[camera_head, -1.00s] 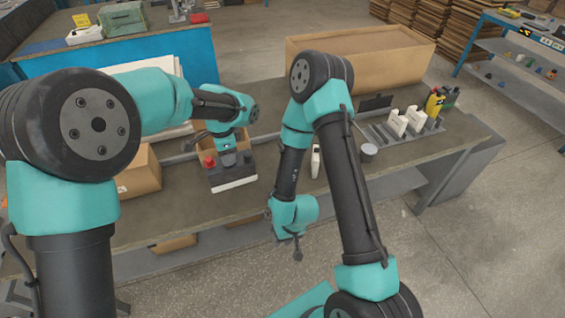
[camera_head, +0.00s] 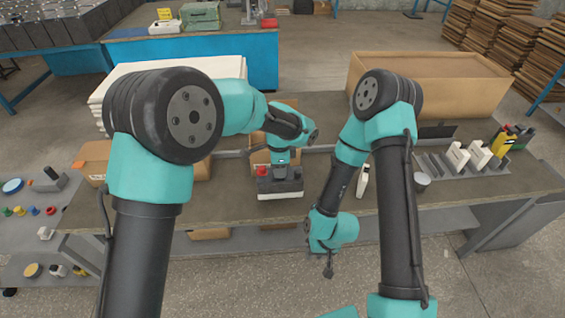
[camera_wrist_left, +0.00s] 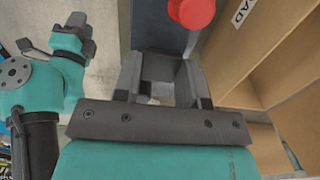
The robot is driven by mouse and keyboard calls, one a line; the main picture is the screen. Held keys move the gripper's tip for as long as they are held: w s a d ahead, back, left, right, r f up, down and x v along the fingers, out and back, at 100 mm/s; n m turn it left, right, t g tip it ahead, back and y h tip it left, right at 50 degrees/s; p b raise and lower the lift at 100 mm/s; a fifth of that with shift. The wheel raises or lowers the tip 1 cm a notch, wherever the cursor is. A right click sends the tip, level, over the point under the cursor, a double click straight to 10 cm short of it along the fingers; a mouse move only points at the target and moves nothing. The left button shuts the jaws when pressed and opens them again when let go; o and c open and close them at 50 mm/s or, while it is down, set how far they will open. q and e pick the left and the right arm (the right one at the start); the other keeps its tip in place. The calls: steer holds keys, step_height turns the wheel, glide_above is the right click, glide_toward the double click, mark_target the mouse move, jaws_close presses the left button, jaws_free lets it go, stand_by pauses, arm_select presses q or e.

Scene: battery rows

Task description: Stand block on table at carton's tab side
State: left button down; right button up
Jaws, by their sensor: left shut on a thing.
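A dark grey block (camera_head: 281,186) with a red cap (camera_head: 262,170) and a pale lower edge is at the front middle of the table (camera_head: 235,210). My left gripper (camera_head: 281,166) is shut on it from above. In the left wrist view the block (camera_wrist_left: 160,25) and its red cap lie beyond my gripper's fingers (camera_wrist_left: 160,85). I cannot tell whether its base touches the table. A carton (camera_head: 259,140) stands just behind it, partly hidden by my arm; cardboard with printed letters (camera_wrist_left: 243,12) shows in the left wrist view. My right gripper (camera_head: 328,270) hangs in front of the table; its fingers are unclear.
A white upright piece (camera_head: 362,181) and a small grey cup (camera_head: 422,181) stand to the right. A large open box (camera_head: 440,85) is behind. Another carton (camera_head: 97,155) is at the left.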

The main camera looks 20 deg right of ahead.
arm_select(q)
steer(key=shift+r, duration=0.1)
steer(key=shift+f, duration=2.1)
steer(key=c, duration=0.7)
jaws_free()
steer(key=shift+f, duration=0.15)
step_height(320, 180, up, 12)
steer(key=shift+r, duration=0.15)
